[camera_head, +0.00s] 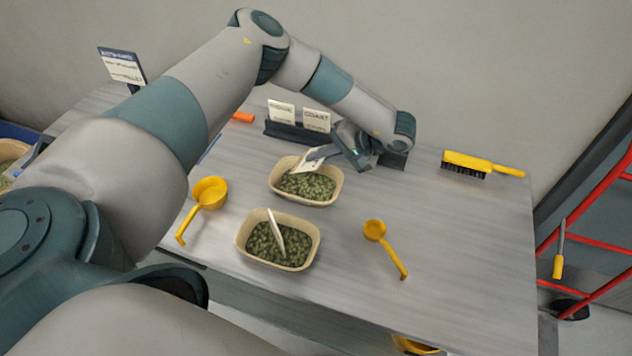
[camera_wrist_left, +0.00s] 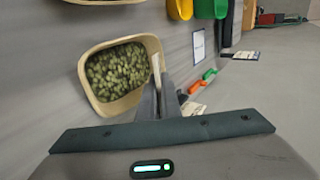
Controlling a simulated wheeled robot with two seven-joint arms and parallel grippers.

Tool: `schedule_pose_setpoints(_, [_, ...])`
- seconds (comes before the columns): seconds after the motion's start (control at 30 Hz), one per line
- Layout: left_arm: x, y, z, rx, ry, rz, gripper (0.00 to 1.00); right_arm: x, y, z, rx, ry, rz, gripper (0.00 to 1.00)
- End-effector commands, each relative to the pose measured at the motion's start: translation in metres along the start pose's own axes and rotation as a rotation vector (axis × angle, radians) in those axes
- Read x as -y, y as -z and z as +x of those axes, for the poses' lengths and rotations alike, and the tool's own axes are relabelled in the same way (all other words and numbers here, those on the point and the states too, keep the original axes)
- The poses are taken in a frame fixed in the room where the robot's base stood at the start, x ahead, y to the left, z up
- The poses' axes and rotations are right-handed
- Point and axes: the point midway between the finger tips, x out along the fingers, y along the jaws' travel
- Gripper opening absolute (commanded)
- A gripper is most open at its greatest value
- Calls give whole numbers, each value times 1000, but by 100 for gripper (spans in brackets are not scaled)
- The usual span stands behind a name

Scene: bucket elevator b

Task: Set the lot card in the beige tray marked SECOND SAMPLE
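My left gripper (camera_head: 318,154) reaches over the far beige tray (camera_head: 337,193) from the right and back. It is shut on a white card (camera_head: 303,166), which is tilted over the tray's back left part. In the left wrist view the card (camera_wrist_left: 155,68) shows edge-on between the fingertips, at the rim of a beige tray (camera_wrist_left: 89,88) of green pellets. I cannot tell whether it touches the pellets. The near beige tray (camera_head: 241,244) also holds green pellets, with another white card (camera_head: 275,230) leaning in it. No SECOND SAMPLE mark is readable on either tray. My right gripper is out of view.
A dark holder with two white cards (camera_head: 316,120) stands behind the far tray. Yellow scoops lie left (camera_head: 210,191) and right (camera_head: 375,230) of the trays. A yellow brush (camera_head: 466,162) lies at the back right. The tabletop's right part is largely clear.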

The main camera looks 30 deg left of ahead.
Motion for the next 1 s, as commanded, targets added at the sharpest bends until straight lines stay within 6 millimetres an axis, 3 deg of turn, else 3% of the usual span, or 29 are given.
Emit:
schedule_pose_setpoints(0.5, [-50,0,42,1,0,-1,0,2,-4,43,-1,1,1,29])
schedule_pose_setpoints(1.0, [-63,0,52,0,0,0,0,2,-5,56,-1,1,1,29])
